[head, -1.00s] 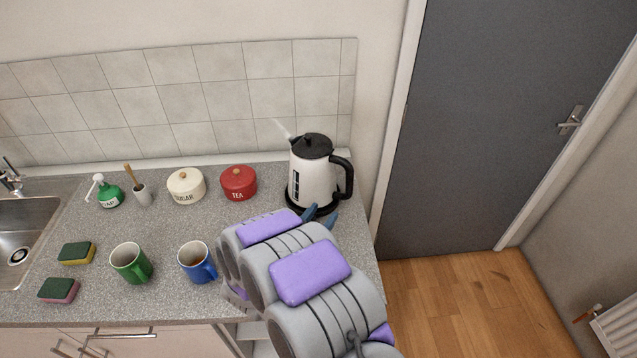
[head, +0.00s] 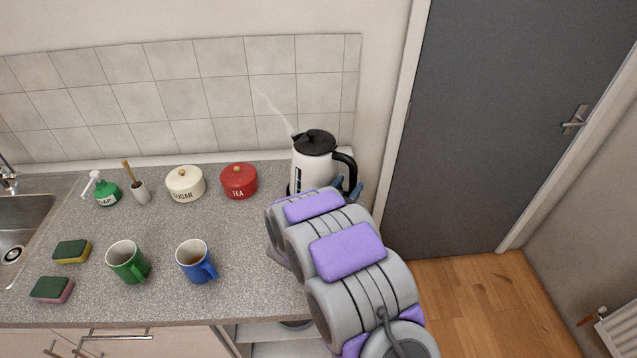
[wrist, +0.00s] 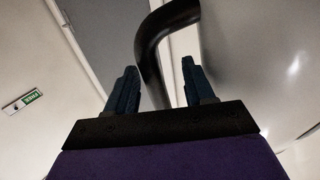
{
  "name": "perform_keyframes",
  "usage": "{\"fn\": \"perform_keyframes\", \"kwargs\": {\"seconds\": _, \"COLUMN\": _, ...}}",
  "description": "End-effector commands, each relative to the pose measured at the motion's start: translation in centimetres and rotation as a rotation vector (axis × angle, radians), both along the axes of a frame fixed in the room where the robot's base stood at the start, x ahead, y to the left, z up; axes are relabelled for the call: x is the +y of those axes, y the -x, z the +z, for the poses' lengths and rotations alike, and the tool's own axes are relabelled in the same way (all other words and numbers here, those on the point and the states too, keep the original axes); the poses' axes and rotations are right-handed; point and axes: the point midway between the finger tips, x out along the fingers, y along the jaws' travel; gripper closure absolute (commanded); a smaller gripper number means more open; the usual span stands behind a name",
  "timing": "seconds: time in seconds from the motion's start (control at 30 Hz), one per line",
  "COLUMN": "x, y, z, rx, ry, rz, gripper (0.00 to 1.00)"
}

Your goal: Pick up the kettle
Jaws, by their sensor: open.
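The kettle (head: 313,165) is white with a black lid and a black handle on its right side. It stands upright at the back right of the counter, with steam rising from its spout. My arm hides its lower part. My gripper (head: 348,188) is at the handle, its blue fingertips just showing past my arm. In the wrist view my gripper (wrist: 160,88) is open, and the black handle (wrist: 156,45) runs down between the two fingers. The kettle's pale body (wrist: 255,60) fills the right of that view. I cannot tell whether a finger touches the handle.
A red tea tin (head: 239,182) and a cream sugar tin (head: 185,184) stand left of the kettle. A blue mug (head: 194,262) and a green mug (head: 126,263) stand nearer the front. The tiled wall (head: 220,95) is close behind. A grey door (head: 500,120) is at right.

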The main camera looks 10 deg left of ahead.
Motion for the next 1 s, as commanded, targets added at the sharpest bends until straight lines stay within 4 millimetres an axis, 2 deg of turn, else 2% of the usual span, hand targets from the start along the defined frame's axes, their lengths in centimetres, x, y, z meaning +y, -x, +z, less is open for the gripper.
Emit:
{"fn": "perform_keyframes", "kwargs": {"seconds": 0.13, "x": -0.70, "y": -1.28, "z": 0.21, "rx": -0.005, "ry": -0.002, "rz": -0.002, "gripper": 0.47}}
{"fn": "perform_keyframes", "kwargs": {"seconds": 0.4, "x": -0.15, "y": -1.43, "z": 0.16, "rx": -0.003, "ry": 0.002, "rz": 0.000, "gripper": 0.48}}
{"fn": "perform_keyframes", "kwargs": {"seconds": 0.93, "x": -0.49, "y": -1.41, "z": 0.16, "rx": -0.001, "ry": -0.001, "rz": 0.000, "gripper": 0.99}}
{"fn": "perform_keyframes", "kwargs": {"seconds": 1.0, "x": -0.51, "y": -1.40, "z": 0.16, "rx": -0.002, "ry": 0.000, "rz": -0.001, "gripper": 1.00}}
